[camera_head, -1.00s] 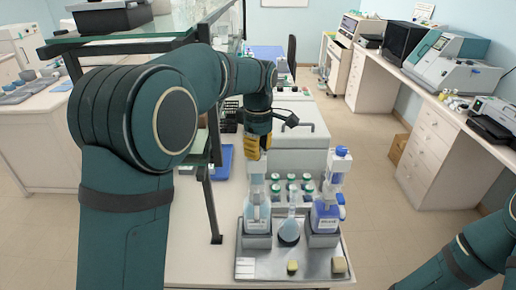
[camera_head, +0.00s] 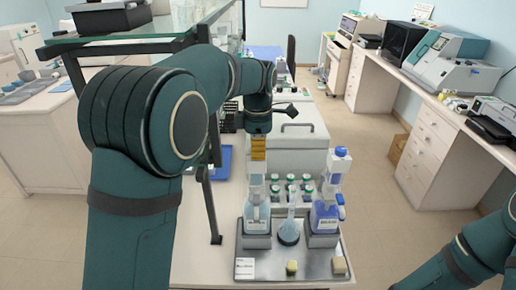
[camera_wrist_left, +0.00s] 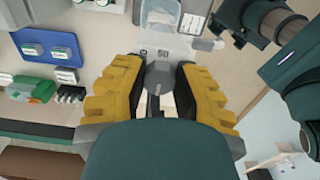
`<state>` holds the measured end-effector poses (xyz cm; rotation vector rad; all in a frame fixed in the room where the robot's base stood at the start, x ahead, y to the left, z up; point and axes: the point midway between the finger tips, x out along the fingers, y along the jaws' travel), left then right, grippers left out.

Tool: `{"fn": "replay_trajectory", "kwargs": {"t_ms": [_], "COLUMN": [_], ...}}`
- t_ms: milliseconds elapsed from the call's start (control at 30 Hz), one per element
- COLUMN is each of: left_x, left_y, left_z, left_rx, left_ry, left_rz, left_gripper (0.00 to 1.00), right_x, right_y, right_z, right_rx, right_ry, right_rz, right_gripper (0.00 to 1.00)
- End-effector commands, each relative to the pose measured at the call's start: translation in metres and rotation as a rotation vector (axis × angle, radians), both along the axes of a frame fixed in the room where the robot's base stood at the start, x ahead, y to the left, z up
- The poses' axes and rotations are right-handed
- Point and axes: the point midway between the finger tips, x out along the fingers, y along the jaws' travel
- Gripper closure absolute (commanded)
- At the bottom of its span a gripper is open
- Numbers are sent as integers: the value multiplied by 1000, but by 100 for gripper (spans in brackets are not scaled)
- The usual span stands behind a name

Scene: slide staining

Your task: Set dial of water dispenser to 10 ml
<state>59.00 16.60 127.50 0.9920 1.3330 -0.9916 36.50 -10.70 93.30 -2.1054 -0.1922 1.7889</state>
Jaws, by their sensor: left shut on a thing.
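The water dispenser (camera_head: 257,212) is the left bottle on the metal tray, with pale blue liquid and a clear upper part. In the left wrist view, the yellow fingers (camera_wrist_left: 160,78) stand on both sides of a grey knob-like part (camera_wrist_left: 158,76), which looks like the dial. Its scale cannot be read. My right gripper is out of view; only part of the right arm shows at the lower right.
A flask (camera_head: 289,231) stands beside the dispenser, and a second, blue-capped dispenser (camera_head: 325,216) is at the tray's right. The metal tray (camera_head: 267,269) also holds a label card and small blocks. Several green-capped bottles (camera_head: 291,187) stand behind. A shelf post (camera_head: 210,208) is close on the left.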

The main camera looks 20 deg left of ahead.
Motion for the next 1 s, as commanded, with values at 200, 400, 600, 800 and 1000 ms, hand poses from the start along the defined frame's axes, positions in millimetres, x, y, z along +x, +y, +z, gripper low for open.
{"fn": "replay_trajectory", "kwargs": {"t_ms": [200, 400, 600, 800, 1000], "left_x": [0, 0, 0, 0, 1], "left_y": [0, 0, 0, 0, 0], "left_z": [-1, -1, -1, 1, 24], "left_rx": [0, 0, 0, 0, 0], "left_ry": [2, 2, 1, 0, -2], "left_rz": [5, 5, 4, 4, 3], "left_gripper": [100, 58, 38, 38, 38], "right_x": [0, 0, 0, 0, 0], "right_y": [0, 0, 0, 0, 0], "right_z": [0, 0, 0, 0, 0], "right_rx": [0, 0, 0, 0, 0], "right_ry": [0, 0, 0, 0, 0], "right_rz": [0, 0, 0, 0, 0], "right_gripper": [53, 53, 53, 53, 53]}}
